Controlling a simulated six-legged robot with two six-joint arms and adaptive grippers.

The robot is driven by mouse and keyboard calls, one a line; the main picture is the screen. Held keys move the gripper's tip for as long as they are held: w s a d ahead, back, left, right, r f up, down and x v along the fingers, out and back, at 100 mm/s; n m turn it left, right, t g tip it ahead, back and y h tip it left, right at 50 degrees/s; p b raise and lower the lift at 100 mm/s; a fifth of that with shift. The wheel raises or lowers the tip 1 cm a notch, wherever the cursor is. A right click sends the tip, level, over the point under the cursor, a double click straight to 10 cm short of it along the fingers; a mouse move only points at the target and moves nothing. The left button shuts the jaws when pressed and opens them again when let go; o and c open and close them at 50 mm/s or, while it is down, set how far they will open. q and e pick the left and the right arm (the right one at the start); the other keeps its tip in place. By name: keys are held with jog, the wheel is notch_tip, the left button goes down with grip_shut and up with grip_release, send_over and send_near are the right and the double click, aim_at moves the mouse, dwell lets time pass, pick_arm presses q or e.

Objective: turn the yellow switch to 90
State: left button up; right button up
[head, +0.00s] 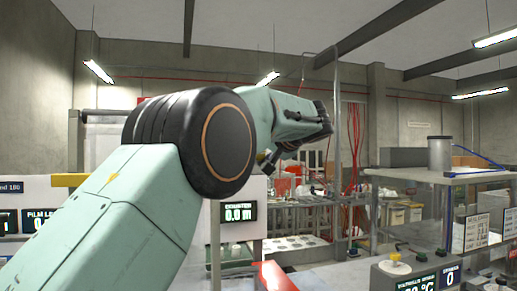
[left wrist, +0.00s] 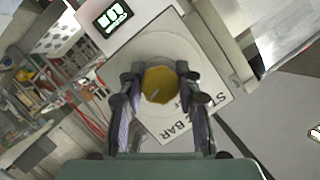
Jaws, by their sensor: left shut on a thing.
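The yellow switch (left wrist: 158,92) is a round yellow knob with a pale mark on its face, seen in the left wrist view. It sits on a white panel plate (left wrist: 205,60) with black lettering, part of which is hidden. My left gripper (left wrist: 158,80) has one finger on each side of the knob and is shut on it. In the head view my left arm crosses the middle and hides the switch. The angle of the switch cannot be read clearly. My right gripper is in neither view.
A lit display (head: 238,212) reading 0.0 m is below my arm. Red cables (head: 353,135) hang behind. A red object (head: 272,277) is at the bottom.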

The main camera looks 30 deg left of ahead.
pick_arm(q)
jog(key=shift+m+y+p, duration=0.4)
jog(key=shift+m+y, duration=0.1)
jog(key=shift+m, duration=0.4)
jog(key=shift+g, duration=0.4)
jog(key=o, duration=1.2)
jog(key=shift+d, duration=0.1)
jog(key=v, duration=1.1)
jog(key=shift+s+d, duration=0.2)
jog(key=shift+d, duration=0.15)
